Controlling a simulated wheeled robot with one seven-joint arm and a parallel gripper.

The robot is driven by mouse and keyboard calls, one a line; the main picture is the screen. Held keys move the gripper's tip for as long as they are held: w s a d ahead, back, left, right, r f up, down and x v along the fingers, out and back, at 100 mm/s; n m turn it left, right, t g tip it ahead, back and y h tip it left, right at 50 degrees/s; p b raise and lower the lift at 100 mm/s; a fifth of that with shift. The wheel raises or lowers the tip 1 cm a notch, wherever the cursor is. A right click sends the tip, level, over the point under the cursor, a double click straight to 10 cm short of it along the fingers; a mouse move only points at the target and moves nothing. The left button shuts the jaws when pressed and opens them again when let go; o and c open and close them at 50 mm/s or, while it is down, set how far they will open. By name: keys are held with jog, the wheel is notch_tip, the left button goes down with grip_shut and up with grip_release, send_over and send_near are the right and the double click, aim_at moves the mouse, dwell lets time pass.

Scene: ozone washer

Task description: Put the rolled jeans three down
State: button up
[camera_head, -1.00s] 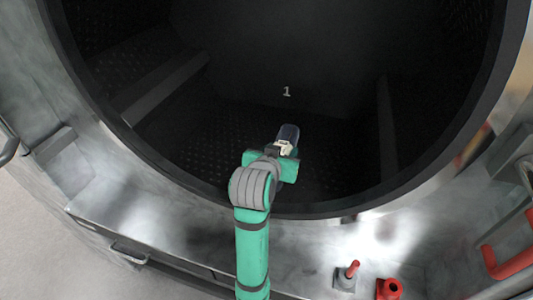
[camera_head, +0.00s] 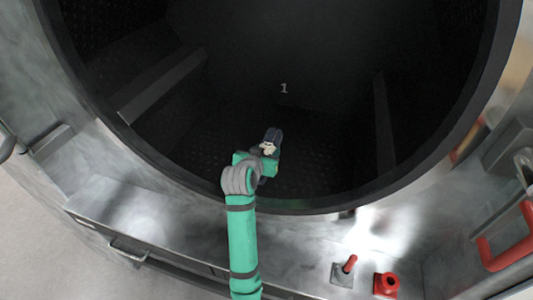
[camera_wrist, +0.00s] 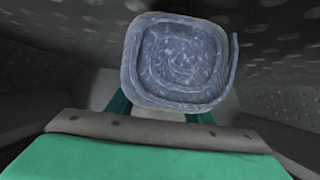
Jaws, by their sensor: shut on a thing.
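The rolled jeans (camera_wrist: 178,60) are a blue denim roll whose spiral end faces the camera in the wrist view. In the head view the roll (camera_head: 273,135) is a small dark blue shape at the tip of my arm, inside the dark drum. My gripper (camera_head: 268,149) is shut on the roll. In the wrist view the fingers are mostly hidden behind the roll and the green gripper body. The drum floor (camera_head: 205,140) is perforated and lies around and beneath the gripper. I cannot tell whether the roll touches it.
The washer's round opening has a metal rim (camera_head: 330,208) in front of the drum. Raised ribs stand at the left (camera_head: 160,88) and right (camera_head: 384,125) of the drum. No other garments show inside.

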jog(key=shift+f, duration=0.35)
jog(key=shift+f, duration=0.1)
jog(key=o, duration=1.3)
jog(key=shift+f, duration=0.1)
jog(key=v, duration=1.2)
